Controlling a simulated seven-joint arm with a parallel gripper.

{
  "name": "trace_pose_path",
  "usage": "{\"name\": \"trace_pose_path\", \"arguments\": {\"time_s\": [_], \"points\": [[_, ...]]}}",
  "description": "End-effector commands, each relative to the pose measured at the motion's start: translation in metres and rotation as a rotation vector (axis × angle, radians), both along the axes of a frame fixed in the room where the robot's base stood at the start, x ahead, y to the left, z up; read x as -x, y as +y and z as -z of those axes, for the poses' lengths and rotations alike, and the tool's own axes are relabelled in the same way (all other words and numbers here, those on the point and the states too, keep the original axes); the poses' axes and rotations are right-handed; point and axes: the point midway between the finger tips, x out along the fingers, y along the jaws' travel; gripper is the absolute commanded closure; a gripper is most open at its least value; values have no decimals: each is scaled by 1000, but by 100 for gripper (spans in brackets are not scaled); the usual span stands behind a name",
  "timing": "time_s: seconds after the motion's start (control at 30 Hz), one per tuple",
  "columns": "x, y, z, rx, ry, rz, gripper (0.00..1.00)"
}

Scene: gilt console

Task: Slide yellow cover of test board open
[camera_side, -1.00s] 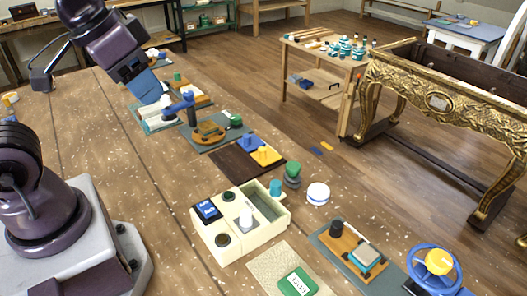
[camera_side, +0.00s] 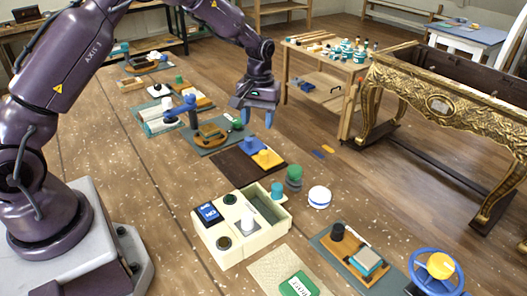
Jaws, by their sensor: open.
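The test board appears to be the dark brown board (camera_side: 232,168) on the table. A yellow cover (camera_side: 268,159) with a small raised knob lies at its right end, beside a blue cover (camera_side: 249,146) that also has a knob. My gripper (camera_side: 258,119) hangs above and behind the board with its blue fingers pointing down. The fingers are apart with nothing between them. They are clear of the yellow cover, which is nearer the camera and in full view.
A grey-green board with a wooden block (camera_side: 211,132) and a blue lever lies just left of the gripper. A green-topped knob (camera_side: 294,174), a white round button (camera_side: 319,196) and a cream box (camera_side: 222,254) stand nearer the camera. A gilt console (camera_side: 440,105) stands beyond the table.

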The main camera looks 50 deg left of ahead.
Motion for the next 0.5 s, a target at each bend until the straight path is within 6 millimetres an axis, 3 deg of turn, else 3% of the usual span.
{"name": "trace_pose_path", "arguments": {"time_s": [0.1, 0.23, 0.37, 0.5], "points": [[-22, 3, -15, -9, -61, -80, 50], [-19, 2, -9, -8, -52, -119, 50], [-18, 2, 8, -8, -48, -119, 50], [-18, 2, 37, -7, -47, -118, 50]]}}
